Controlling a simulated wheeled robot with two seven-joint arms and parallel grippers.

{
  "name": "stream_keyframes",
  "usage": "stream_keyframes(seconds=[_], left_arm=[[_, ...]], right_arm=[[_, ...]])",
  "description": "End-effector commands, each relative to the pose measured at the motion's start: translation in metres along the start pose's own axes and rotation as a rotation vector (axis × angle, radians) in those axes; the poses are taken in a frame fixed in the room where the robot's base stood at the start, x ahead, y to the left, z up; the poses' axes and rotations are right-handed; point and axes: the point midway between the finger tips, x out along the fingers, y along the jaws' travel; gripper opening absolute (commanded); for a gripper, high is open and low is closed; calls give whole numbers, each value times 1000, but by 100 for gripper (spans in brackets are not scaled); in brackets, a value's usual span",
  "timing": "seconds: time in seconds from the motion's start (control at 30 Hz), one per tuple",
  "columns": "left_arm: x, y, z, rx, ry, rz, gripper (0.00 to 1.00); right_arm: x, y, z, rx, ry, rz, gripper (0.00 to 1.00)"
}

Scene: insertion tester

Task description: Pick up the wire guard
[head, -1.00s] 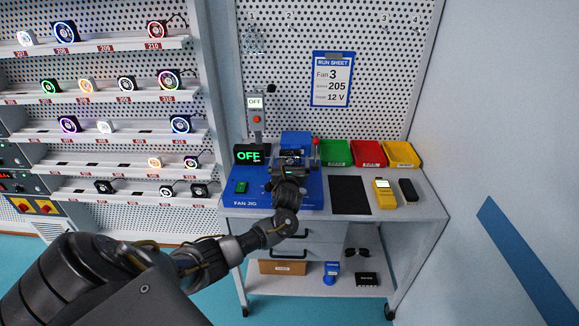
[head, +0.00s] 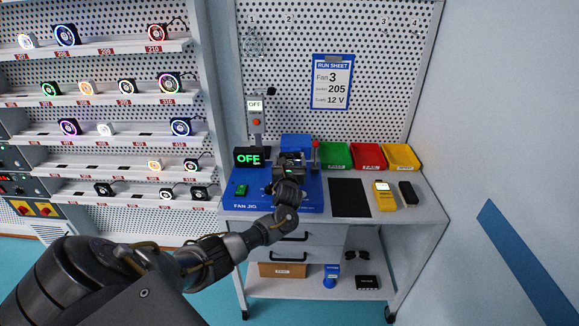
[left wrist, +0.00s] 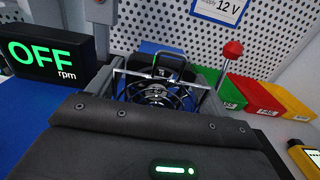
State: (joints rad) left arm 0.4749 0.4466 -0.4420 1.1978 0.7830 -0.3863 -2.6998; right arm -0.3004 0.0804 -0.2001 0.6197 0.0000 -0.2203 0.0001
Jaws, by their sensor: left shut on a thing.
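The wire guard (left wrist: 158,93), a silvery frame of concentric wire rings, shows in the left wrist view just beyond my gripper body, between the fingers. My left gripper (left wrist: 160,90) is shut on it. In the head view my left gripper (head: 290,163) is over the blue fan jig (head: 311,199), and the guard is too small there to make out clearly. I cannot tell whether the guard touches the jig. My right gripper is not in view.
A red-knobbed lever (left wrist: 232,50) stands close to the right of my gripper. The OFF rpm display (head: 249,157) is at its left. Green (head: 336,155), red (head: 369,156) and yellow (head: 401,157) bins line the back. A black mat (head: 349,197) lies clear at the right.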

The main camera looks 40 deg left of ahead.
Motion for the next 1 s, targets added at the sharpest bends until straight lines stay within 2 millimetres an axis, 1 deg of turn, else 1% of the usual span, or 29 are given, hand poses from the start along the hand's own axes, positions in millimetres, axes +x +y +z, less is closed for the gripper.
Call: stream_keyframes(seconds=[0.17,0.27,0.37,0.47,0.63,0.7,0.77,0.9,1.0], left_arm=[[0,0,7,-1,-2,-1,58],[0,0,18,-1,-4,-1,58],[0,0,33,-1,-5,-1,58],[-16,-2,52,-4,-4,-3,58],[-53,-7,96,-7,-3,-6,58],[-74,-9,111,2,-2,-7,58],[-84,-10,119,6,-3,-5,58],[-106,-12,127,4,1,-3,58],[-119,-12,131,3,1,-2,58]], right_arm=[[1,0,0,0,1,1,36],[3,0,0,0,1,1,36],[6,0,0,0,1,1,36],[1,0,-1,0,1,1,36],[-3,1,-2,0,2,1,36],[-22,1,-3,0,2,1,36],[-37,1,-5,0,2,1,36],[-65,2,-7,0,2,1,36],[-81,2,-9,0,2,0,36]])
